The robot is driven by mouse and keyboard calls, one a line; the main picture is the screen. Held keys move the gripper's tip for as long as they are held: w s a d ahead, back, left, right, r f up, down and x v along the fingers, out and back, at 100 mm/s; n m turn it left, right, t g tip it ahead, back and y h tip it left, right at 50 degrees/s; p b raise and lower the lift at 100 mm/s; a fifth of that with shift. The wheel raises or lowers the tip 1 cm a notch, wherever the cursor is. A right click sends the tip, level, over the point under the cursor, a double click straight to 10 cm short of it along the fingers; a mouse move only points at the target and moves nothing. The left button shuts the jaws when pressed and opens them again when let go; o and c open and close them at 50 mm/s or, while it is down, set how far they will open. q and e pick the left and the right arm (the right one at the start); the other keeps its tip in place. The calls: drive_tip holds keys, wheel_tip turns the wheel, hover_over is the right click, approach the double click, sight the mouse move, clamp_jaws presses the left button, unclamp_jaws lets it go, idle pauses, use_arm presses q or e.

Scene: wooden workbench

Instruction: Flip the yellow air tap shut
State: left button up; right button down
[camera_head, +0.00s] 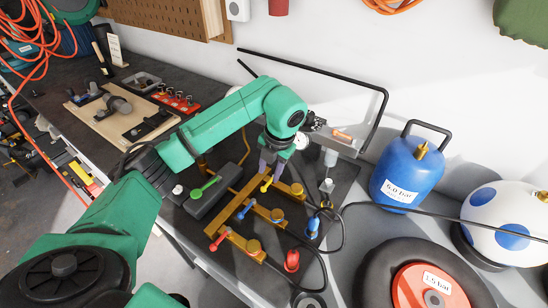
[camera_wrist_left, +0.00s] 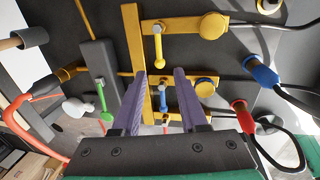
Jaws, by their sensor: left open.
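The yellow air tap (camera_head: 266,185) is a small lever on the far branch of a brass manifold (camera_head: 249,245) on the bench. In the left wrist view the yellow tap (camera_wrist_left: 158,48) points from its pivot toward my gripper, crosswise to its branch pipe. My left gripper (camera_head: 271,170) points down at the tap. Its purple fingers are open and empty in the left wrist view (camera_wrist_left: 160,73), with the lever's end appearing between the fingertips. I cannot tell whether they touch. My right gripper is not in view.
A blue tap (camera_head: 243,211) and a red tap (camera_head: 220,240) sit on the nearer branches. A green lever (camera_head: 205,188) lies left of the manifold. Black hoses run right, toward a blue tank (camera_head: 408,175) and a wheel (camera_head: 385,270). A black frame (camera_head: 384,110) stands behind.

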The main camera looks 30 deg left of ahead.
use_arm(q)
wheel_tip(320, 180, up, 8)
drive_tip(key=d+p, duration=0.1)
drive_tip(key=shift+s+d+r, duration=0.15)
drive_tip(key=shift+d, duration=0.2)
